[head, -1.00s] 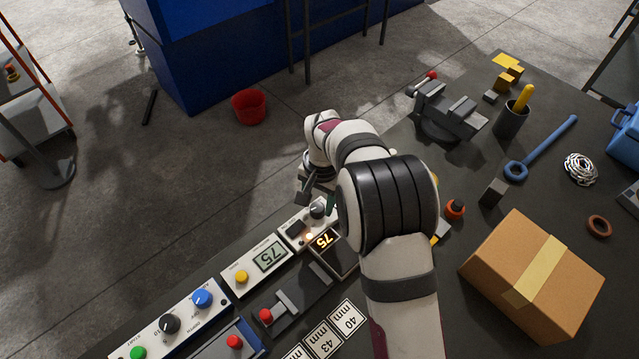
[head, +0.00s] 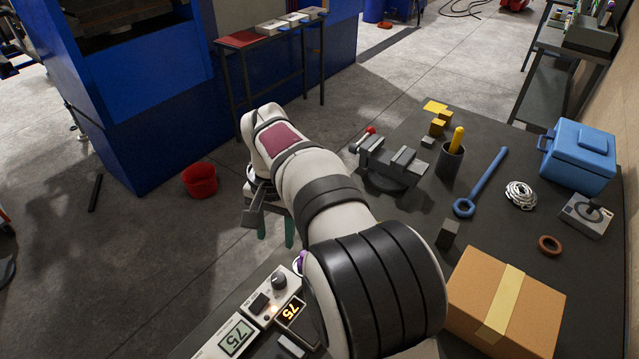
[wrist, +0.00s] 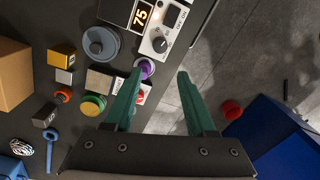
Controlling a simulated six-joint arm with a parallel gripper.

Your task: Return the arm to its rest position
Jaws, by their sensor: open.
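My gripper (head: 276,236) is in the head view, partly hidden by my wrist, with its green fingers pointing down beyond the far edge of the bench. In the wrist view my gripper (wrist: 160,75) is open, its two green fingers apart with nothing between them. The control unit (head: 272,300) with a black knob and a lit 75 display lies below and in front of it. In the wrist view the control unit (wrist: 166,28) is at the top, beyond the fingertips. A purple knob (wrist: 147,67) is beside the left fingertip.
A cardboard box (head: 470,300), a vise (head: 388,165), a blue wrench (head: 482,182) and a blue toolbox (head: 578,155) stand on the bench (head: 520,225). A red bucket (head: 200,180) is on the floor by a blue machine (head: 140,100). The floor beyond the bench edge is open.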

